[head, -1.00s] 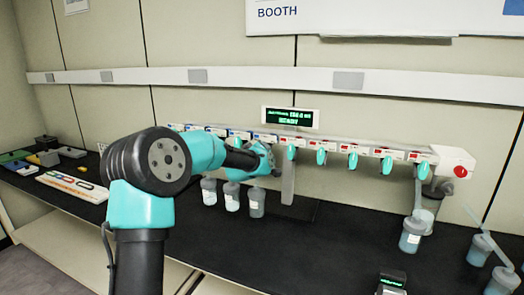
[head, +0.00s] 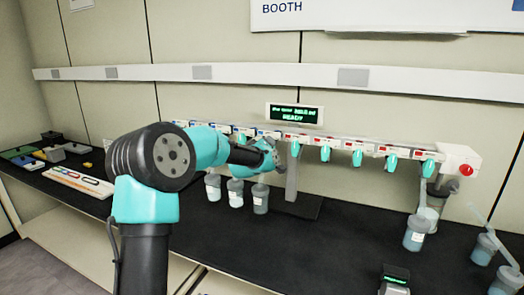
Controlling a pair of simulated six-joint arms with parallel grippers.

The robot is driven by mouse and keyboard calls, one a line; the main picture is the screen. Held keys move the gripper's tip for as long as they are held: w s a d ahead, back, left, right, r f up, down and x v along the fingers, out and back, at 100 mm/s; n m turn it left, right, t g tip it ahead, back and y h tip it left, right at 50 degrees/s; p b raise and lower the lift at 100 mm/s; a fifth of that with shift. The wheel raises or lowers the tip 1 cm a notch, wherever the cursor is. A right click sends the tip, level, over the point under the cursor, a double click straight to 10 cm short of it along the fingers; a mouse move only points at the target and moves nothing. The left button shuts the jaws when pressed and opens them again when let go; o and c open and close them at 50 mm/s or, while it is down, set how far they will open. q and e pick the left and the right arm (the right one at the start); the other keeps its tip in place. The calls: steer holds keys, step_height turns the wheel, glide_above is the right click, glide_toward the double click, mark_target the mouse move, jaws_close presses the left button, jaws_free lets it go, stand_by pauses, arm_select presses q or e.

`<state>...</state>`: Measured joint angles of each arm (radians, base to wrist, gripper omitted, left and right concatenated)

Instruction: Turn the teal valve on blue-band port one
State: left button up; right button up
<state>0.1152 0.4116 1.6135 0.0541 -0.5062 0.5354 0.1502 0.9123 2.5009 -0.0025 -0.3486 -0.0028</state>
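The white manifold rail (head: 345,143) runs along the back of the bench. Its left ports carry blue bands (head: 240,131) and its right ports carry red bands (head: 350,145). Teal valves hang below the red-band ports, such as this teal valve (head: 325,154). My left arm rises in front of the rail's left part and hides much of the blue-band valves. My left gripper (head: 270,156) is at the blue-band section, just below the rail. I cannot tell which valve it touches, or whether its fingers are shut. My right gripper is out of view.
A lit display (head: 294,114) stands above the rail. Another flask (head: 415,233) is at the right, near the red knob (head: 466,170).

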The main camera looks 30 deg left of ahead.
arm_select(q)
steer(key=s+d, duration=0.2)
steer(key=s, duration=1.5)
steer(key=shift+d, duration=0.3)
